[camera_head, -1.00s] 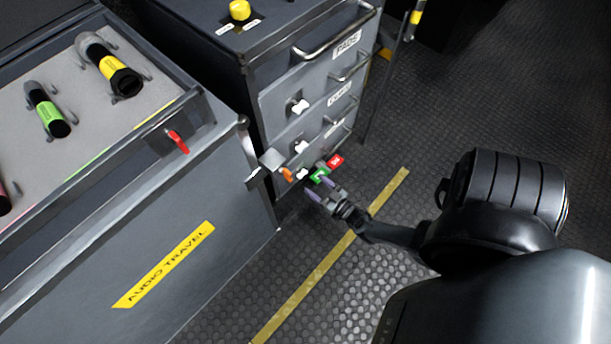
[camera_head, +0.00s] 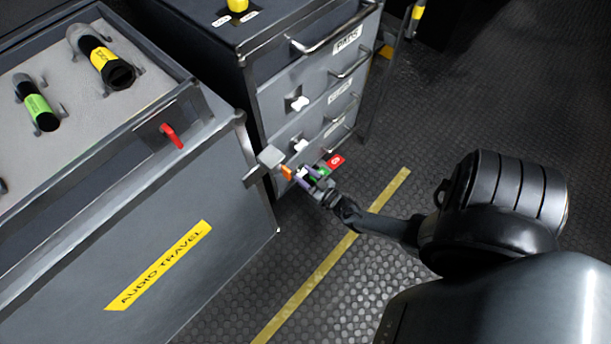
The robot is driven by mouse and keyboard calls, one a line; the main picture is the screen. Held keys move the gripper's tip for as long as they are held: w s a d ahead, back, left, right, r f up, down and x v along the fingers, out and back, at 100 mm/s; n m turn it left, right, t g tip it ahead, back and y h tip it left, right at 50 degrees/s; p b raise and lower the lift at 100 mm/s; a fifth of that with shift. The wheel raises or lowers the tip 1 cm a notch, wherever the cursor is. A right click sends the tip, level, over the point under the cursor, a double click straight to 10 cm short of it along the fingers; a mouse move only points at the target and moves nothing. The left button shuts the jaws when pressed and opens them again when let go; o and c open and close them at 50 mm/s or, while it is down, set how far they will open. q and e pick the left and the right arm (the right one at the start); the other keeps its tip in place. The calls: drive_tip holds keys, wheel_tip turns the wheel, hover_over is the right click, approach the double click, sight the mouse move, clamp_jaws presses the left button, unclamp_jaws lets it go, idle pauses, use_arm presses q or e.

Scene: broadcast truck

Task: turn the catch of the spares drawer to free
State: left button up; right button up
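The drawer unit (camera_head: 273,112) has several drawers with white catches on its front. The lowest white catch (camera_head: 302,172) is partly hidden by my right gripper; I take it for the spares drawer's catch, but that drawer's label cannot be read. A green mark (camera_head: 322,171) and a red mark (camera_head: 336,160) are beside it. My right gripper (camera_head: 306,178) has its two lilac fingertips apart, one to either side of the lowest catch. Contact cannot be made out. My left gripper is not in view.
An orange piece (camera_head: 287,172) and a grey block (camera_head: 271,157) are just left of the lowest catch. The AUDIO TRAVEL case (camera_head: 215,265) with a red lever (camera_head: 172,136) stands at left. Upper catches (camera_head: 299,103) (camera_head: 300,146) stick out above. The floor at right is clear.

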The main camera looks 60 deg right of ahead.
drive_tip(key=c, duration=0.6)
drive_tip(key=shift+o, duration=0.2)
